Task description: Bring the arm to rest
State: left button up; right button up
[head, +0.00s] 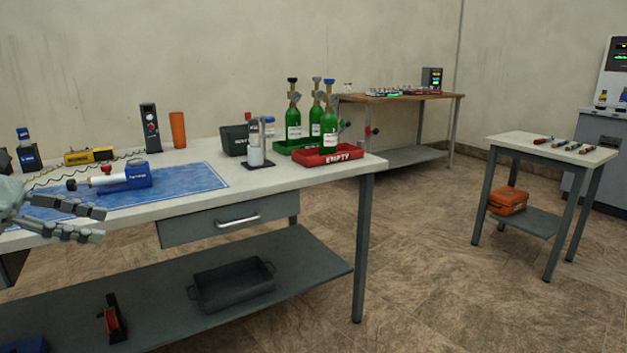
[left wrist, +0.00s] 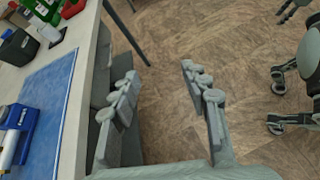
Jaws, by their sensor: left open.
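My left gripper (head: 78,219) shows at the left edge of the head view, in front of the near edge of the workbench (head: 300,182). In the left wrist view its two fingers (left wrist: 160,85) are spread apart with only floor between them. It is open and empty, beside the bench edge and touching nothing that I can see. My right gripper does not show clearly in the head view.
On the bench lie a blue mat (head: 190,180), a blue-and-white cylinder tool (head: 125,178), a red EMPTY tray (head: 328,155) and green bottles (head: 293,120). A drawer (head: 228,218) and lower shelf (head: 300,250) are below. A small table (head: 520,142) stands right. Floor between is clear.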

pick_arm(q)
jog(key=w+a+f+n+t+y, duration=0.1)
jog(key=a+f+n+t+y, duration=0.4)
jog(key=a+f+n+t, duration=0.9)
jog(key=s+d+f+n+g+y+p, duration=0.1)
jog(key=s+f+n+g+y, duration=0.3)
jog(key=f+n, duration=0.45)
jog(key=s+d+f+n+g+y, duration=0.1)
jog(key=s+f+n+g+y, duration=0.4)
jog(key=n, duration=0.6)
jog(key=s+d+f+n+g, duration=0.2)
jog(key=s+d+f+n, duration=0.2)
jog(key=f, duration=0.3)
jog(key=s+d+f+n+g, duration=0.2)
jog(key=s+d+f+n, duration=0.25)
jog(key=f, duration=0.25)
jog(key=s+d+f+n+g+h, duration=0.1)
jog(key=s+d+f+n+g, duration=0.1)
jog(key=d, duration=0.5)
jog(key=s+d+f+n+g+h, duration=0.1)
jog(key=s+d+f+n+g, duration=0.1)
jog(key=s+d, duration=0.4)
jog(key=shift+s+d+f+n+p, duration=0.25)
jog(key=shift+d+f+n+p, duration=0.3)
jog(key=shift+n, duration=0.45)
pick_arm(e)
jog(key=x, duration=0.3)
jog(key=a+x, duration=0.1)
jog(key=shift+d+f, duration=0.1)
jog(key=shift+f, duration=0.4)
